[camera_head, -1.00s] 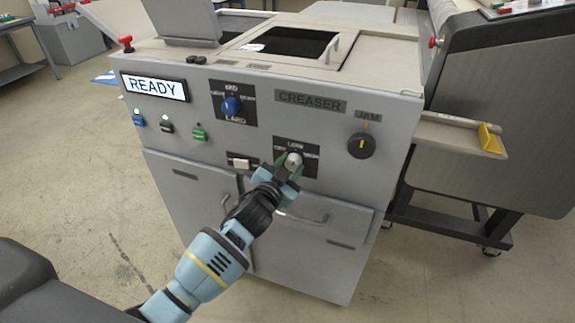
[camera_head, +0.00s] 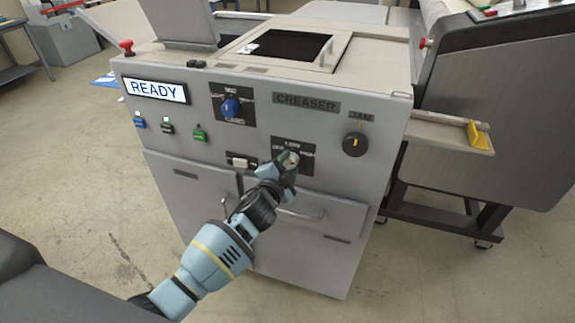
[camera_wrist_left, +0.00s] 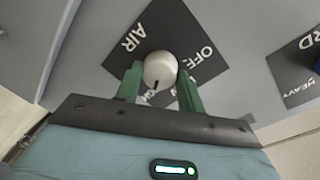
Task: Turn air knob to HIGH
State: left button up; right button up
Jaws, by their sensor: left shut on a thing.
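The air knob (camera_wrist_left: 160,70) is a round, pale knob with a short black mark; it also shows in the head view (camera_head: 290,158). It sits on a dark label plate (camera_wrist_left: 190,42) on the creaser's front. In the wrist view AIR reads at upper left and OFF at right; lettering below the knob is mostly hidden. The black mark points down and slightly left there, between the fingers. My left gripper (camera_wrist_left: 160,88) is shut on the knob, a green finger on each side; it also shows in the head view (camera_head: 286,166). My right gripper is not in view.
The grey creaser cabinet (camera_head: 190,205) has a READY display (camera_head: 156,90), a blue knob (camera_head: 230,107), a black JAM knob (camera_head: 355,144), and a white switch (camera_head: 241,162). A drawer handle (camera_head: 300,214) lies below my gripper. A yellow-ended tray (camera_head: 480,138) stands at right.

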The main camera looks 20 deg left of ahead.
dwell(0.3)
pick_arm(q)
jog(key=o, duration=1)
jog(key=shift+c, duration=0.2)
jog(key=shift+s, duration=0.15)
jog(key=s, duration=0.7)
jog(key=shift+s+a+r+p, duration=0.3)
jog(key=shift+a+r, duration=0.05)
jog(key=s+f+n+g, duration=0.5)
jog(key=s+f, duration=1.1)
jog(key=s, duration=0.2)
jog(key=s+a+f+n+g, duration=0.1)
jog(key=s+f+n, duration=0.4)
jog(key=s, duration=1.3)
jog(key=shift+s+a+f+g+h, duration=0.2)
jog(key=shift+f+g+h, duration=0.1)
jog(key=shift+f+g, duration=0.6)
